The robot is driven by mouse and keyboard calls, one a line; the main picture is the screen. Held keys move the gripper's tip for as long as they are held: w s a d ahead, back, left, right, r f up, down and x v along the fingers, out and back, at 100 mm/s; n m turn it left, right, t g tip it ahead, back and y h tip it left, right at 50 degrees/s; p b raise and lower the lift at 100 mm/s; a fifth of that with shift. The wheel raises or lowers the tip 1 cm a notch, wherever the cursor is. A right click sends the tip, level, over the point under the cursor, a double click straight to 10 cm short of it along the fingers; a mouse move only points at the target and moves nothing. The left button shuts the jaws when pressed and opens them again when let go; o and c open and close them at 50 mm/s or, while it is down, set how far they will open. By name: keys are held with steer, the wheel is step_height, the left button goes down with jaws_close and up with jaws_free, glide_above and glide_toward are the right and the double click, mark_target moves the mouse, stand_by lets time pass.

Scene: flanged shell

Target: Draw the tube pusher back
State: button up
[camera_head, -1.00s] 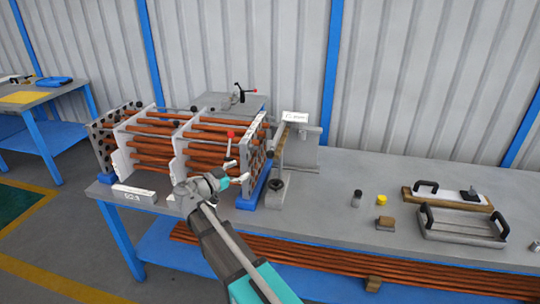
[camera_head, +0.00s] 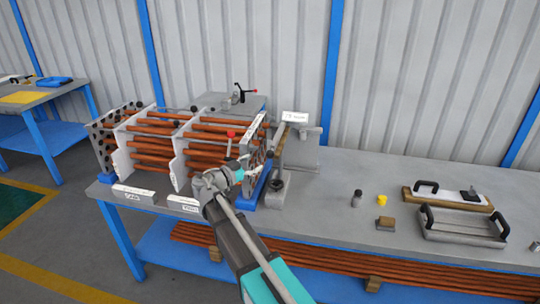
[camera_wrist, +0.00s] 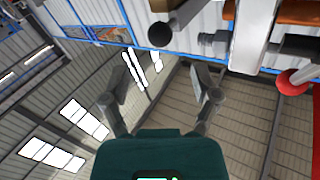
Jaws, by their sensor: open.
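The tube bundle (camera_head: 215,140) lies across upright white plates on the bench, with a perforated end plate (camera_head: 258,145) at its right. I cannot tell for sure which part is the tube pusher. My gripper (camera_head: 252,166) is in front of the end plate. In the wrist view, its two fingers (camera_wrist: 160,97) are apart with nothing between them. A black knob (camera_wrist: 160,35) is beyond the fingertips, and a red ball (camera_wrist: 290,80) is to their right.
A grey bracket with a white sign (camera_head: 295,117) stands right of the bundle. A handled tray (camera_head: 462,228), a yellow cap (camera_head: 382,199) and a small brown block (camera_head: 385,224) lie farther right. Copper tubes (camera_head: 330,250) lie on the shelf below.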

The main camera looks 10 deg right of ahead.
mark_target(267, 156)
steer(key=x, duration=0.8)
jaws_close()
stand_by(0.5)
